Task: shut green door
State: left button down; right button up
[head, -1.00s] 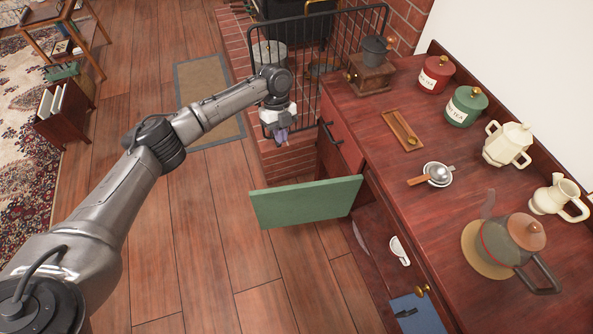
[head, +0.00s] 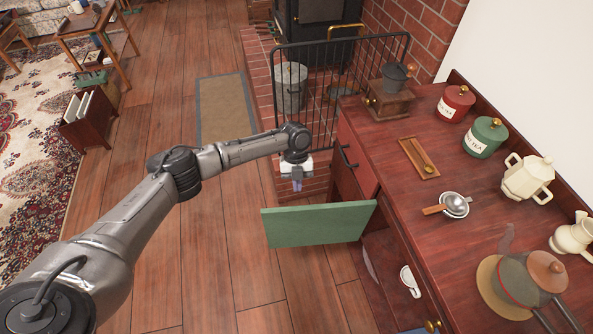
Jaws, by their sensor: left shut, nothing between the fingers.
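The green door (head: 318,224) stands open, sticking out to the left from the front of the red-brown wooden cabinet (head: 385,205). Its hinge side is at the cabinet, below the countertop. My left gripper (head: 297,184) points down just behind the far side of the door, above its top edge in the picture. Its fingers are small here and look shut and empty. I cannot tell whether they touch the door. My right gripper is out of view.
The open compartment holds a white cup (head: 410,281). A drawer with a dark handle (head: 347,157) is beyond the door. A black fire guard (head: 340,90) stands behind the gripper. The countertop holds a coffee grinder (head: 390,97), canisters and a kettle (head: 528,280). Floor left of the door is clear.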

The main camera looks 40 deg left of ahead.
pick_arm(q)
jog(key=s+d+p, duration=0.1)
jog(key=s+d, duration=0.1)
jog(key=d, duration=0.1)
jog(key=shift+s+f, duration=0.1)
jog(key=shift+s, duration=0.3)
